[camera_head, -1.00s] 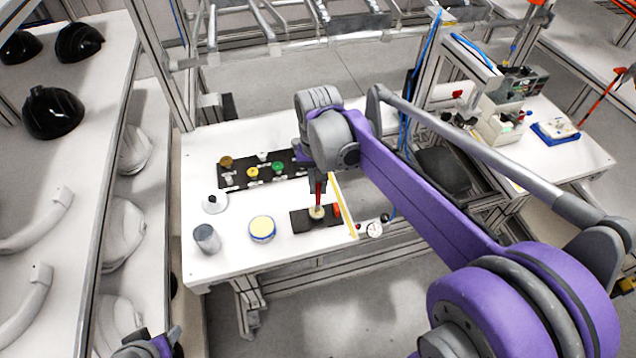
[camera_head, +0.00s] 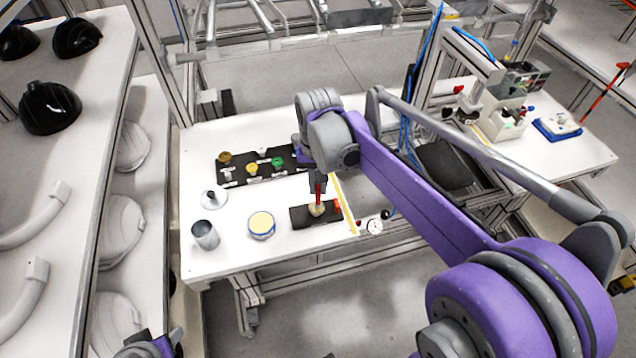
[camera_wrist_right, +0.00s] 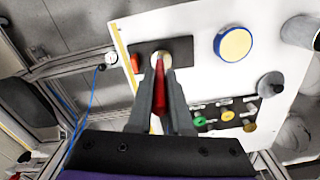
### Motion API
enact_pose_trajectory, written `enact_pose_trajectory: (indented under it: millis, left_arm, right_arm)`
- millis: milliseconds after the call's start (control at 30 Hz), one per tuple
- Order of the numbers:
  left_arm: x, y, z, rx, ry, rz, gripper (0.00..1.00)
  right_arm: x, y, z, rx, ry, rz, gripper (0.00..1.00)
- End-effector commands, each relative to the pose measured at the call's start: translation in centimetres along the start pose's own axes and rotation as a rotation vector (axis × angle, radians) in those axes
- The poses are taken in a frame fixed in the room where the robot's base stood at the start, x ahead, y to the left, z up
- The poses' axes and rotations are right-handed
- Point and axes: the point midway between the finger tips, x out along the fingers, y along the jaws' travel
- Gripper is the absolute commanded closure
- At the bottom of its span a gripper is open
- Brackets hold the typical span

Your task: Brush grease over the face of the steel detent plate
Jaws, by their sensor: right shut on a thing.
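My right gripper (camera_head: 318,184) is shut on a red-handled brush (camera_head: 318,194), which points down. The gripper (camera_wrist_right: 162,78) and the red handle (camera_wrist_right: 160,85) also show in the right wrist view. The brush's lower end is over a small pale round piece on a dark block (camera_head: 300,217). The block (camera_wrist_right: 181,50) also shows in the wrist view. The pale piece (camera_wrist_right: 163,57), perhaps the plate's face, is partly hidden by the brush. I cannot tell if the bristles touch it. My left gripper (camera_head: 146,346) is only partly in view at the bottom edge; its jaws are unclear.
An open blue tin with pale yellow contents (camera_head: 262,225) stands left of the block. A grey metal cup (camera_head: 205,235) and a white piece with a dark knob (camera_head: 213,199) are farther left. A black tray (camera_head: 232,173) with coloured knobs lies behind. A dial gauge (camera_head: 375,226) is at right.

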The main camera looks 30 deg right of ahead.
Motion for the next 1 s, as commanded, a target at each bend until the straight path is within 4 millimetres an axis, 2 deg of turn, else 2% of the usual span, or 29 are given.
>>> enact_pose_trajectory:
  millis: [433, 1000]
  left_arm:
    - [0.56, 0.00, 0.55, 0.000, -0.004, 0.000, 0.42]
    - [0.42, 0.00, 0.41, 0.000, -0.003, 0.000, 0.42]
  right_arm:
    - [0.99, 0.00, 0.02, 0.000, 0.000, 0.000, 1.00]
    - [0.80, 0.75, -0.65, 0.001, 0.000, 0.000, 1.00]
